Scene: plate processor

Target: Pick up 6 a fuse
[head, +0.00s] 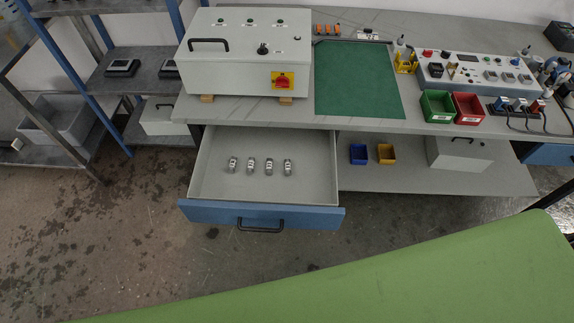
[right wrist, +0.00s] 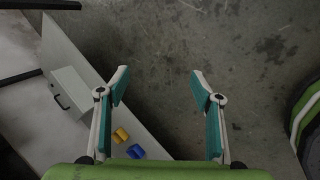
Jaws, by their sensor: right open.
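Several small silver-grey fuses stand in a row in the open drawer (head: 310,185), spread out across its middle. They include a leftmost fuse (head: 233,164), a second fuse (head: 251,165), a third fuse (head: 269,165) and a rightmost fuse (head: 288,167). My right gripper (right wrist: 158,80) shows in the right wrist view with its two teal-padded fingers wide apart and nothing between them. It is over bare floor beside the lower shelf; no fuse shows in that view. Neither gripper shows in the head view, and my left gripper is in no view.
A grey control cabinet (head: 240,75) and a green mat (head: 355,80) are on the workbench above the drawer. Blue (head: 358,154) and yellow (head: 386,154) bins and a grey box (head: 457,152) sit on the lower shelf. Floor in front of the drawer is clear.

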